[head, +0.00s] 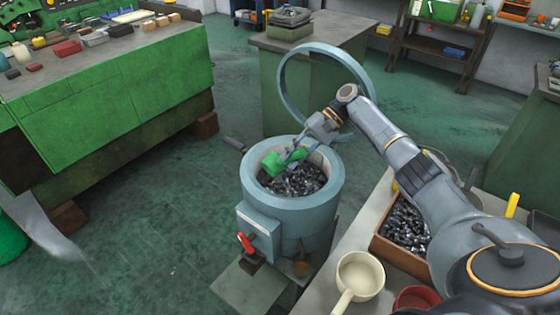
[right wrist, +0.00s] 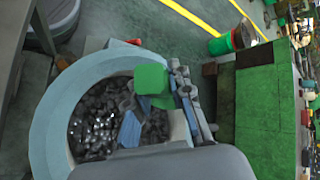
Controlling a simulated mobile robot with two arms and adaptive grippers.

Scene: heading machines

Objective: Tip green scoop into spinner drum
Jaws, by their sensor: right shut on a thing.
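The green scoop (head: 273,164) is inside the mouth of the blue-grey spinner drum (head: 258,211), above a bed of small dark metal parts (head: 295,181). My right gripper (head: 296,153) is shut on the scoop and reaches over the drum's right rim. The scoop also shows in the right wrist view (right wrist: 152,79), near the drum rim (right wrist: 42,120). It looks tilted; I cannot tell whether anything is in it. The drum's round lid (head: 283,92) stands open behind it. My left gripper is not in view.
A bin of metal parts (head: 378,242) sits on the bench at right, with a cream scoop (head: 361,272) and a red scoop (head: 416,297) nearby. A red-handled lever (head: 245,242) is on the drum's front. A green machine (head: 115,95) stands left; the floor between is clear.

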